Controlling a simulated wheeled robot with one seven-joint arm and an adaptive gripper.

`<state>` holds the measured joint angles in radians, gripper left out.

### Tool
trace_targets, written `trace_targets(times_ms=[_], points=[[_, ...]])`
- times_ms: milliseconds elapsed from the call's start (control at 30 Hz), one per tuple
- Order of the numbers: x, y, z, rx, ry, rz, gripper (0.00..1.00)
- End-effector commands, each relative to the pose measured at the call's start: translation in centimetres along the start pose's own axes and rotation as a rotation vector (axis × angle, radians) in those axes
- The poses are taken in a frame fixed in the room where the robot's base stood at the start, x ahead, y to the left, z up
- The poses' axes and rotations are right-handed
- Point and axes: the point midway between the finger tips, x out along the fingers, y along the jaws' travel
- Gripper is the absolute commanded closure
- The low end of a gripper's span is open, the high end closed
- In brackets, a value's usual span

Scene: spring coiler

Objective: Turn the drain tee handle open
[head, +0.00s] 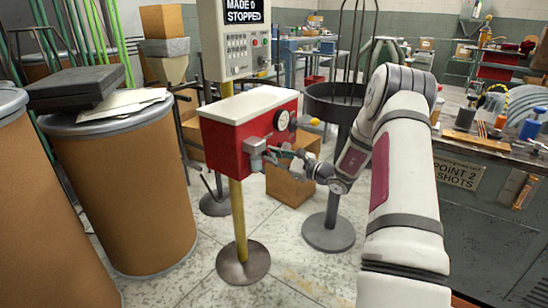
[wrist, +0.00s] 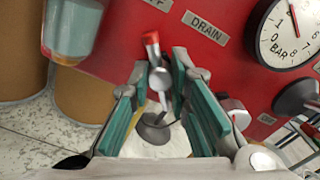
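A red box (head: 225,147) with a white lid stands on a yellow post, and its red face (wrist: 180,65) fills the upper wrist view. A DRAIN label (wrist: 205,28) is on that face. Left of and below the label is a small metal handle with a red end (wrist: 151,42), which I take to be the drain tee handle. My gripper (wrist: 162,78) is open, with teal-padded fingers on either side of the handle's lower metal part. Contact cannot be told. In the head view my gripper (head: 280,153) is at the box's front, and the handle cannot be made out.
A pressure gauge (wrist: 291,30) is right of the label, with a dark round knob (wrist: 297,95) below it. A grey-green cylinder (wrist: 75,25) hangs at the left. A cardboard box (head: 291,182) and a dark round stand (head: 329,232) are near my arm. Fibre drums (head: 125,195) stand left.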

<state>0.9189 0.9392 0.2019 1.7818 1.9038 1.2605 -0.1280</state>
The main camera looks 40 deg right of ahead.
Motion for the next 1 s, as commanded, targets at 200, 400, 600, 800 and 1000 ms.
trace_targets(times_ms=[200,400,600,800,1000], points=[[-0.02,-0.11,0.0,0.01,0.001,-0.002,1.0],[-0.02,-0.16,0.11,0.072,0.001,-0.003,1.0],[-0.09,-0.23,0.18,0.209,0.0,-0.004,1.0],[-0.11,-0.18,0.19,0.394,0.001,-0.004,1.0],[-0.14,-0.17,0.17,0.585,0.0,-0.005,1.0]])
